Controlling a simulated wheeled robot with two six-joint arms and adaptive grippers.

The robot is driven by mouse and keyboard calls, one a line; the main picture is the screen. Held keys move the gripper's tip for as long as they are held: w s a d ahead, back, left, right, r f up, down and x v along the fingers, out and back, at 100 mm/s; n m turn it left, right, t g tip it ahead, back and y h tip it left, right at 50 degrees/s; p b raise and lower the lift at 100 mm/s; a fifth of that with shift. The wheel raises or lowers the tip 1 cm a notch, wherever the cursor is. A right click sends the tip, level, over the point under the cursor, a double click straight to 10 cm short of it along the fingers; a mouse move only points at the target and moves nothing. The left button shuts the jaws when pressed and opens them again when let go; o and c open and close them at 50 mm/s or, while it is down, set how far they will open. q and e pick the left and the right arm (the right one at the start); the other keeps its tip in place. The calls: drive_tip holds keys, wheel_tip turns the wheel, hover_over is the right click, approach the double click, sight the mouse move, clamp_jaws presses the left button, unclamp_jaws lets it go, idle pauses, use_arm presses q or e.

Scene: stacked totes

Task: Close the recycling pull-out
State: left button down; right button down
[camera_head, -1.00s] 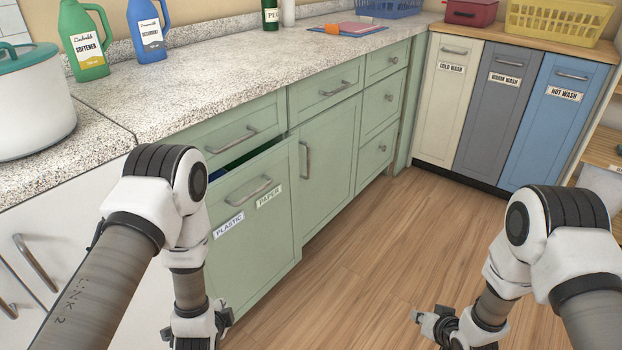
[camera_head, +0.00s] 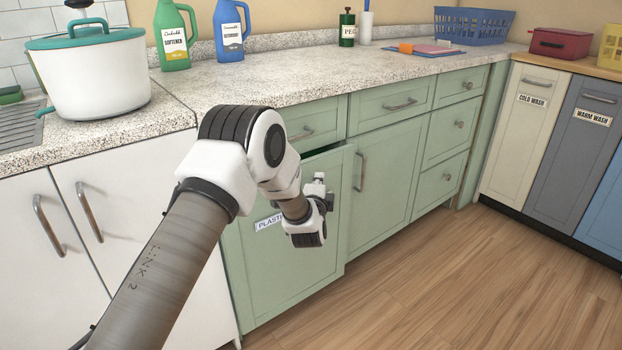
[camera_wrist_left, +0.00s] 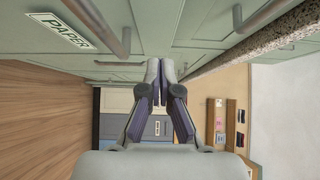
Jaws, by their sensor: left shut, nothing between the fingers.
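The recycling pull-out (camera_head: 285,285) is a green front in the lower cabinet row, standing out from its neighbours with a dark gap along its top edge. A PLASTIC label shows on it, partly hidden by my left arm. My left gripper (camera_head: 319,184) is in front of the pull-out's upper right part, shut and empty. Contact with the front cannot be told. My right gripper is out of view.
The speckled counter (camera_head: 270,90) above holds a white pot (camera_head: 95,80) and two jugs. A closed green door (camera_head: 385,185) with a bar handle adjoins the pull-out on the right. The wooden floor (camera_head: 430,290) in front is clear.

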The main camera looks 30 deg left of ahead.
sight(311, 166)
use_arm(q)
drive_tip(key=a, duration=0.1)
drive_tip(key=w+a, duration=0.1)
drive_tip(key=w+a+b, duration=0.1)
drive_tip(key=a, duration=0.1)
drive_tip(key=a, duration=0.1)
drive_tip(key=w+a, duration=0.1)
drive_tip(key=a, duration=0.1)
drive_tip(key=a+p, duration=0.1)
drive_tip(key=shift+w+a+r, duration=0.15)
drive_tip(key=shift+w+r, duration=0.15)
drive_tip(key=shift+w, duration=0.1)
